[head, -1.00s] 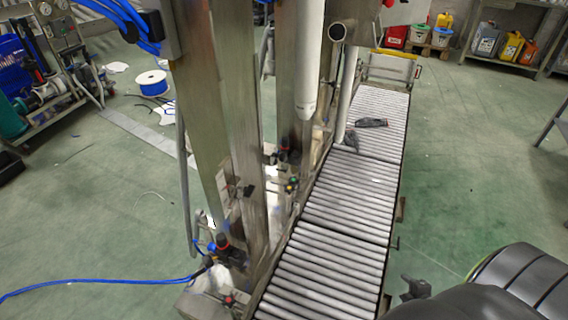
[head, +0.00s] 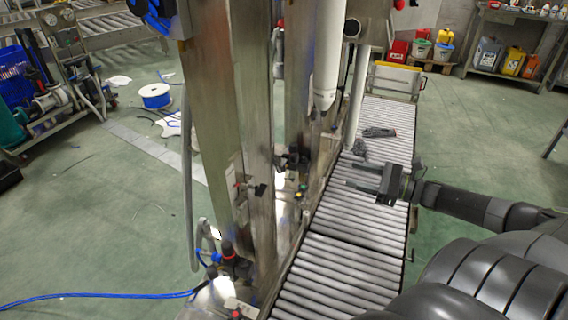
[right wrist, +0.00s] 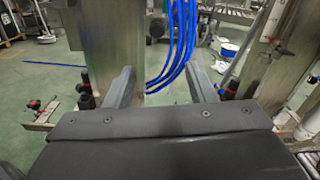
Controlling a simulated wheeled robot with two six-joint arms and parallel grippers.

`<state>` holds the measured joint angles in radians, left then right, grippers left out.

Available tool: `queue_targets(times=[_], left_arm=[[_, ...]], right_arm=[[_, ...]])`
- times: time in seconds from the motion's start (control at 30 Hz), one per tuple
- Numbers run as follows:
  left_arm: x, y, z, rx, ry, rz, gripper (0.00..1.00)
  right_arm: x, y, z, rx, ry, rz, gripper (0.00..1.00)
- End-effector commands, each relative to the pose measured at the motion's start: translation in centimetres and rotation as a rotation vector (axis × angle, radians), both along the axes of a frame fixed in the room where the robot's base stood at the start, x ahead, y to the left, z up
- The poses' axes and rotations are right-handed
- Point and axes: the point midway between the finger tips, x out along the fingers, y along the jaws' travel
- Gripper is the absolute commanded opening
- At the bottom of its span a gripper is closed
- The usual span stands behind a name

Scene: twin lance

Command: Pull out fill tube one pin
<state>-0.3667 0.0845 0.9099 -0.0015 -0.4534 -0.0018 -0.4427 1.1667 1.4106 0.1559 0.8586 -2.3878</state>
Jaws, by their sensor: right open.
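White fill tube (head: 326,55) hangs upright by the steel columns, over the conveyor's left side. A second, thinner pale tube (head: 356,105) stands just right of it and reaches down towards the rollers. I cannot tell which is tube one, and I cannot make out its pin. My right gripper (head: 355,176) is open and empty above the rollers, its fingers pointing left towards the columns, below and right of the white tube's end. In the right wrist view its fingers (right wrist: 162,82) are spread, with blue hoses (right wrist: 178,45) seen between them, farther off. My left gripper is not in view.
The roller conveyor (head: 335,270) runs from the front to the back. Two dark objects (head: 378,132) lie near the thin tube's foot. Steel columns (head: 225,110) with valves and fittings (head: 292,162) stand left of it. Green floor at right is mostly open.

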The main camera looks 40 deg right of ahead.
Motion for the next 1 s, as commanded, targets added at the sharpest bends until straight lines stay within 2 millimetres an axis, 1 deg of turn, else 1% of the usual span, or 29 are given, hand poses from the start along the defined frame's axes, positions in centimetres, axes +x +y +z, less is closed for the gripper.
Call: queue_targets(times=[0.13,0.27,0.57,0.8,1.0], left_arm=[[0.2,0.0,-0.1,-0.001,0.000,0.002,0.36],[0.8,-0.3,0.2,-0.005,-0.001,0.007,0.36],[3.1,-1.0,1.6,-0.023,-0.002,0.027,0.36],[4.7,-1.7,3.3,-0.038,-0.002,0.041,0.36],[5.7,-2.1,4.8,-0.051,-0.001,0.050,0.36]], right_arm=[[0.3,0.5,0.4,-0.030,-0.022,0.023,0.50],[1.4,1.1,0.3,-0.029,-0.024,0.022,0.50],[5.1,3.0,0.3,-0.028,-0.025,0.021,0.50],[8.1,4.5,0.3,-0.026,-0.024,0.019,0.50],[11.0,6.0,0.4,-0.025,-0.025,0.019,0.50]])
